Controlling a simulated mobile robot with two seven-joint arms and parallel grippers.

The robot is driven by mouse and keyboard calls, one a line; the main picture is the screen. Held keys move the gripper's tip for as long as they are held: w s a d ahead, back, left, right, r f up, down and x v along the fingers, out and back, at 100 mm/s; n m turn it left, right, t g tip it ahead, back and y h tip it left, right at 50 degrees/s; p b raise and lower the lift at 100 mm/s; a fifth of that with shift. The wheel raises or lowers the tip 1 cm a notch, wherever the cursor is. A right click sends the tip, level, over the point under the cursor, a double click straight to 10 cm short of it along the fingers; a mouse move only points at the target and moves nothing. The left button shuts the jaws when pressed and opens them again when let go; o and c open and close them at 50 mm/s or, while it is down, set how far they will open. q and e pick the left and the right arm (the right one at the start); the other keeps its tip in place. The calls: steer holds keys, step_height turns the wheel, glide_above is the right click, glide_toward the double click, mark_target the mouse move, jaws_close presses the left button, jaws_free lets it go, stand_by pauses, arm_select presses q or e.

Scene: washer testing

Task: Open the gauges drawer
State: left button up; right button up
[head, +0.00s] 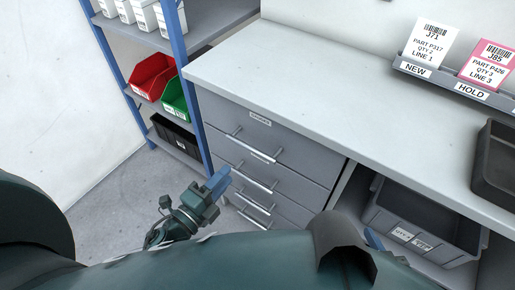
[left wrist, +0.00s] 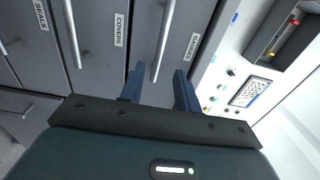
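The gauges drawer (head: 290,139) is the top one in the grey drawer unit under the worktop, and it is shut. Its small label sits above a silver bar handle (head: 257,145). My left gripper (head: 217,184) is left of the drawer fronts, fingers apart and empty. In the left wrist view the open gripper (left wrist: 160,88) faces the drawers, and the near end of the gauges handle (left wrist: 165,38) appears between its blue fingers; contact cannot be told. A blue piece, possibly a finger of my right gripper, pokes out behind my dark arm link; the rest is hidden.
Lower drawers with similar handles sit below; the covers handle (left wrist: 73,35) is alongside. A blue-post shelf rack (head: 194,110) with red (head: 151,76) and green bins stands left. A grey bin (head: 425,225) is under the worktop (head: 330,95), and a dark tray (head: 493,170) lies on it.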

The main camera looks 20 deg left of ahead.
mark_target(249, 150)
arm_select(q)
steer(key=x, duration=1.1)
steer(key=shift+w, duration=0.35)
jaws_close()
